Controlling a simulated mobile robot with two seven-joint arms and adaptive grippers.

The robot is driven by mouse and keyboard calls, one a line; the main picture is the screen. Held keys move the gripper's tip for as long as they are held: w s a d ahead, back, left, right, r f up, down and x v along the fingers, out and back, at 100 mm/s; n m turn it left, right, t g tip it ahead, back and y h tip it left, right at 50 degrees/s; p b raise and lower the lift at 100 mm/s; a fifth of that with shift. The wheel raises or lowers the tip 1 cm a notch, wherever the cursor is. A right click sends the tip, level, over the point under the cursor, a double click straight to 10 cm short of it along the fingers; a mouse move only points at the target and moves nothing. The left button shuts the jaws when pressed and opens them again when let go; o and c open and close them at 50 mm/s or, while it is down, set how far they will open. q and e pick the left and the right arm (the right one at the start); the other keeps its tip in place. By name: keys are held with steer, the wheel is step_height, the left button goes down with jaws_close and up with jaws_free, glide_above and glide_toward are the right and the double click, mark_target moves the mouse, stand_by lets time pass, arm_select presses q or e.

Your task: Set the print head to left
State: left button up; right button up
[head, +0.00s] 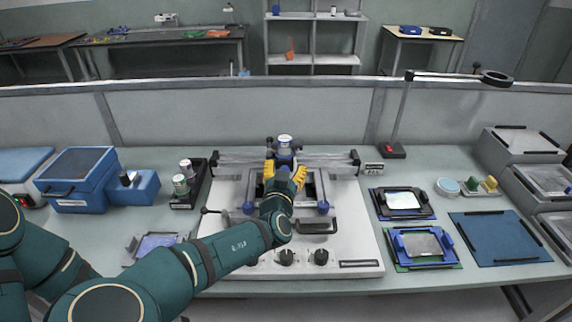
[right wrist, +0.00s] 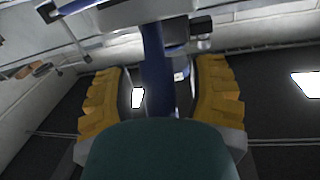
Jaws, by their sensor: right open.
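The print head (head: 284,153) is a blue carriage with a white-lidded jar on top, near the middle of the grey rail (head: 230,161) at the back of the white printer (head: 355,235). My right gripper (head: 285,172) is at the front of the print head with its yellow fingers apart, one on each side. In the right wrist view the open fingers (right wrist: 161,90) have a blue upright part (right wrist: 154,60) of the head between them, with gaps on both sides. My wrist hides the lower part of the head. My left gripper is not in view.
Small jars stand in a black rack (head: 187,201) left of the printer. Blue boxes (head: 77,172) are farther left. Framed screens (head: 424,262) and a blue mat (head: 500,238) lie to the right. A lamp (head: 395,151) stands behind. Rail ends have dark knobs.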

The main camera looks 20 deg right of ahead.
jaws_close()
steer(key=shift+a, duration=0.1)
stand_by(0.3)
